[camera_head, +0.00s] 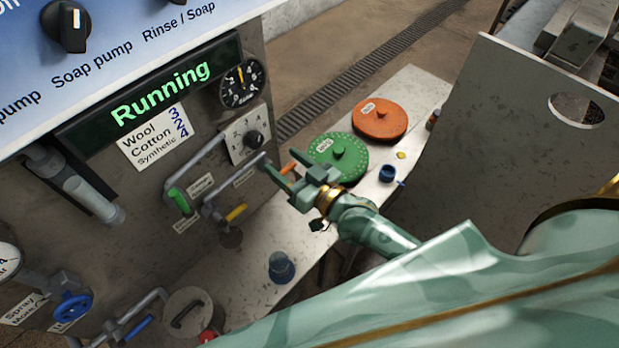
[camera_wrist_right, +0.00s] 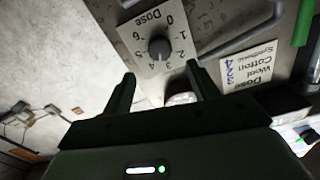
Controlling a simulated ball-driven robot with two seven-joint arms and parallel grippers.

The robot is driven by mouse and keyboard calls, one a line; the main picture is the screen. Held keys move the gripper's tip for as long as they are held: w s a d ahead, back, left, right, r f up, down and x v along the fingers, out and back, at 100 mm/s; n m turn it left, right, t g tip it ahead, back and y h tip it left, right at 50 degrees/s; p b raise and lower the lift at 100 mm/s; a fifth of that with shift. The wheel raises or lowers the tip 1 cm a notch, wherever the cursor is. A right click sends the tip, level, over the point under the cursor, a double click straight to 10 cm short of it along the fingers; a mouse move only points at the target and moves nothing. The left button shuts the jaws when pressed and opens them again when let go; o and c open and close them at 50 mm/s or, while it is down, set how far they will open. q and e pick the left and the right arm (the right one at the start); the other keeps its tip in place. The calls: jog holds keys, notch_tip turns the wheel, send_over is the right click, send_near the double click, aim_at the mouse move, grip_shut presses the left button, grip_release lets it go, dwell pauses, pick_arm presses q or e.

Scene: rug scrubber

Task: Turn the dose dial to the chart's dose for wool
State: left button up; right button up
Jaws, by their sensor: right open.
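The dose dial (camera_head: 254,140) is a black knob on a pale numbered plate (camera_head: 237,150) on the machine's panel. In the right wrist view the dial (camera_wrist_right: 159,48) has numbers from 0 to 6 around it; I cannot tell surely which one its pointer marks. The white chart (camera_head: 155,137) lists Wool 3, Cotton 2, Synthetic 4; it also shows in the right wrist view (camera_wrist_right: 248,75). My right gripper (camera_head: 281,162) is open and empty, facing the dial. In the wrist view the dial lies between and beyond its fingertips, apart from them. My left gripper is not in view.
A gauge (camera_head: 241,83) sits above the dial. Pipes with a green handle (camera_head: 179,201) and a yellow handle (camera_head: 236,212) run left of and below it. A bench (camera_head: 415,95) holds a green disc (camera_head: 338,157), an orange disc (camera_head: 379,119) and a blue cup (camera_head: 282,268).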

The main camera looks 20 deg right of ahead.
jog(key=v, duration=0.7)
jog(key=shift+s, duration=0.15)
jog(key=p+v, duration=0.1)
jog(key=v, duration=0.8)
jog(key=shift+f, duration=0.1)
